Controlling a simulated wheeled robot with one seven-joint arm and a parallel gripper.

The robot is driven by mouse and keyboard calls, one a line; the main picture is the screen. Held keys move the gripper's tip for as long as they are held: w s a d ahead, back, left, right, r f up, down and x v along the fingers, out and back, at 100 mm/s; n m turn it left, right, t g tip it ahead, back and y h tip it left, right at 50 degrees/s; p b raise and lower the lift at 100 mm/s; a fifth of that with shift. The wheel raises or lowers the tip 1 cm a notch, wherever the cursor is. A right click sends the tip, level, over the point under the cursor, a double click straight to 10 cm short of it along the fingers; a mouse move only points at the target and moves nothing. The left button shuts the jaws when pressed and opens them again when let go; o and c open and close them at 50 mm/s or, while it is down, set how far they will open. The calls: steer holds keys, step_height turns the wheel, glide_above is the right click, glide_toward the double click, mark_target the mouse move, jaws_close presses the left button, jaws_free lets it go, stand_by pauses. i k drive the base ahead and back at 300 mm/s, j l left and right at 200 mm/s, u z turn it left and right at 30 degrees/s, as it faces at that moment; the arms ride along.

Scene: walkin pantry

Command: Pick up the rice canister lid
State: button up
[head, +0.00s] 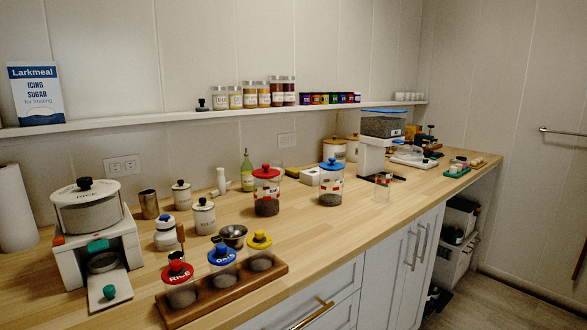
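A clear canister (92,214) with a label that seems to read RICE sits on a white dispenser stand at the left of the counter. Its round white lid (72,193) with a black knob is on top. A small jar with a red lid (177,270) also seems to be labelled RICE; it stands in a wooden tray (215,308) at the front, and its lid has a dark knob and is on the jar. My gripper is not in view.
Jars with blue (222,254) and yellow (259,240) lids share the tray. A metal bowl (233,235), white canisters (203,217) and larger red-lidded (266,195) and blue-lidded (331,185) jars stand behind. A shelf (150,119) runs above. Bare counter shows around mid-right.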

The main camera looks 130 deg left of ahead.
mark_target(330, 165)
steer(key=u, duration=3.95)
steer(key=i+l+u, duration=0.1)
steer(key=u, duration=0.25)
